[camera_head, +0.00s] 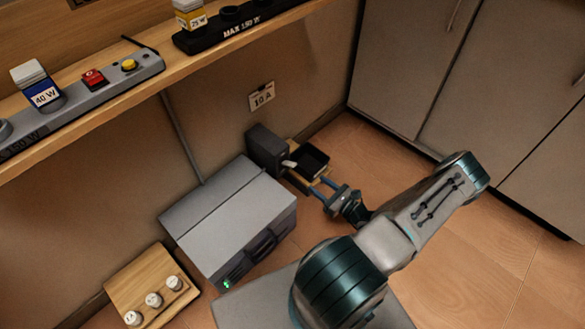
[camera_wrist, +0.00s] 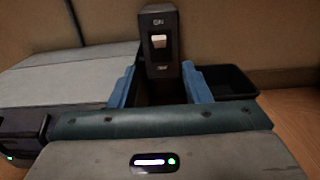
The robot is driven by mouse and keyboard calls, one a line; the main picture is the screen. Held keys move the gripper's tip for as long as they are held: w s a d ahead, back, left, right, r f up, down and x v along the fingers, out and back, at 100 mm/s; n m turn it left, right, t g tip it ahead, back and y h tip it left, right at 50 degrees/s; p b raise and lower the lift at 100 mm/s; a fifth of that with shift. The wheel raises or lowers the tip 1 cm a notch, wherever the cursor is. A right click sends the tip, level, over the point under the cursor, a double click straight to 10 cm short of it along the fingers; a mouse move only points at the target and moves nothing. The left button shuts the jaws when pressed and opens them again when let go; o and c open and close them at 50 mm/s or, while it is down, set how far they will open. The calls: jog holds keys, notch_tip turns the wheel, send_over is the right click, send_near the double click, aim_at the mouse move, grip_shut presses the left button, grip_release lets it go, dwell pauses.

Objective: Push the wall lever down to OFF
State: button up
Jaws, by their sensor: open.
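The wall lever's dark housing (camera_head: 265,148) is low on the wall, beside the grey box. Its pale lever (camera_head: 289,164) sticks out towards my gripper. In the wrist view the housing (camera_wrist: 160,20) stands upright, with "ON" above the pale lever (camera_wrist: 158,41) and a small, blurred label below it. The lever sits at the upper part of its slot, nearer "ON". My gripper (camera_head: 319,187) is open and empty, in front of the lever and apart from it. In the wrist view its two blue fingers (camera_wrist: 159,82) stand either side of the housing's lower part.
A grey box (camera_head: 230,215) with a green light stands left of the lever. A black open tray (camera_head: 312,158) is just right of it. A shelf (camera_head: 120,100) with power strips overhangs at upper left. Floor on the right is clear.

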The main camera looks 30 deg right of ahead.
aim_at(294, 166)
jog(key=b+x, duration=0.3)
jog(key=x, duration=1)
jog(key=shift+w, duration=0.1)
grip_shut()
